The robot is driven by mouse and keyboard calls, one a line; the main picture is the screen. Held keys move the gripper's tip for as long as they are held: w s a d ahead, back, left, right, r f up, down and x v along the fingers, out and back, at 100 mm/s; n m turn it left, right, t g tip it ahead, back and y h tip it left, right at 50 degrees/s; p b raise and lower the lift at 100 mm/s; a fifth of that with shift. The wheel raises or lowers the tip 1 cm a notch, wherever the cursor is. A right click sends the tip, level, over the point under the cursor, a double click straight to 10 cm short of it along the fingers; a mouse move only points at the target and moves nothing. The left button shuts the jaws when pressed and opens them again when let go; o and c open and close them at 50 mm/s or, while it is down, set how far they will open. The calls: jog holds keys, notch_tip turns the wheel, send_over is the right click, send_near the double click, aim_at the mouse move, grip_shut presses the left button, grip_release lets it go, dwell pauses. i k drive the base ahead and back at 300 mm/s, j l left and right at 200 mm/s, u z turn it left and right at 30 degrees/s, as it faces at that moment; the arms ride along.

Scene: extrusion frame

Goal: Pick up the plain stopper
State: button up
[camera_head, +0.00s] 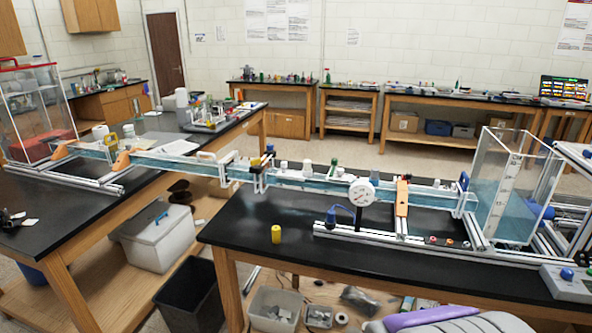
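I cannot tell for sure which object is the plain stopper. A small yellow cylinder (276,234) stands upright on the front black bench (262,262), near its left part. Small white stopper-like pieces (308,168) sit along the long water channel (300,180). A green-topped piece (333,167) and a dark blue-topped piece (270,151) are near them. All are small in this view. My gripper's fingers are not in view, and nothing is seen to be held.
A clear water tank (503,185) stands at the channel's right end. A white round dial (361,192) and an orange bracket (402,198) are on the channel. A black bin (190,293) stands between the benches. The front bench's left part is mostly clear.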

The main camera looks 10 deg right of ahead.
aim_at(307, 164)
jog(key=z, duration=0.25)
jog(key=i+j+z, duration=0.3)
jog(key=j+z, duration=0.3)
jog(key=i+j+z, duration=0.15)
jog(key=j+z, duration=0.15)
jog(key=i+j, duration=0.1)
jog(key=j, duration=0.35)
jog(key=i+j+z, duration=0.1)
jog(key=j, duration=0.35)
jog(key=i+j, duration=0.15)
jog(key=j, duration=0.35)
jog(key=i+j+z, duration=0.1)
jog(key=j, duration=0.85)
jog(key=i+z, duration=0.05)
jog(key=i, duration=0.05)
